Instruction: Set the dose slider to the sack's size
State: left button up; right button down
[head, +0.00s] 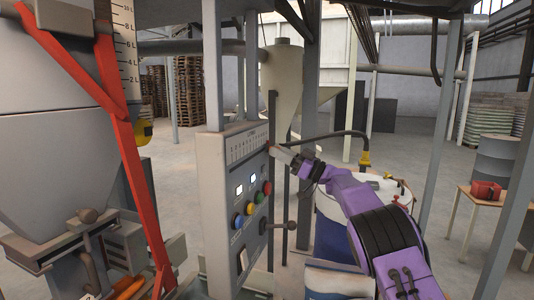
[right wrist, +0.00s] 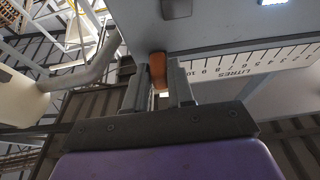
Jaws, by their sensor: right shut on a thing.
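My right gripper (head: 272,149) reaches the upper right edge of the grey control panel (head: 216,200) in the head view. In the right wrist view my right gripper (right wrist: 160,80) is shut on an orange-brown slider knob (right wrist: 158,68), one finger on each side. A white litre scale (right wrist: 255,62) runs right from the knob, its 10 end nearest the gripper. The knob sits near or beyond that end; the exact mark cannot be read. A white and blue sack (head: 338,281) shows at the bottom of the head view; no size is readable. My left gripper is not in view.
The panel carries several coloured buttons (head: 249,208), two lit displays (head: 239,190) and a black lever (head: 285,226). A red frame (head: 128,165) and a litre gauge (head: 127,50) stand left. A table with a red box (head: 486,190) stands right.

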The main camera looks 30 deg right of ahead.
jog(key=c, duration=1.2)
grip_release()
jog(key=shift+d+r, duration=0.15)
jog(key=shift+r, duration=0.1)
jog(key=shift+o, duration=0.8)
jog(key=shift+d+f, duration=0.1)
jog(key=shift+d, duration=0.05)
jog(key=shift+f, duration=0.2)
jog(key=b+v, duration=0.6)
jog(key=v, duration=0.4)
jog(key=shift+s+d, duration=0.15)
jog(key=shift+d, duration=0.1)
jog(key=shift+f, duration=0.1)
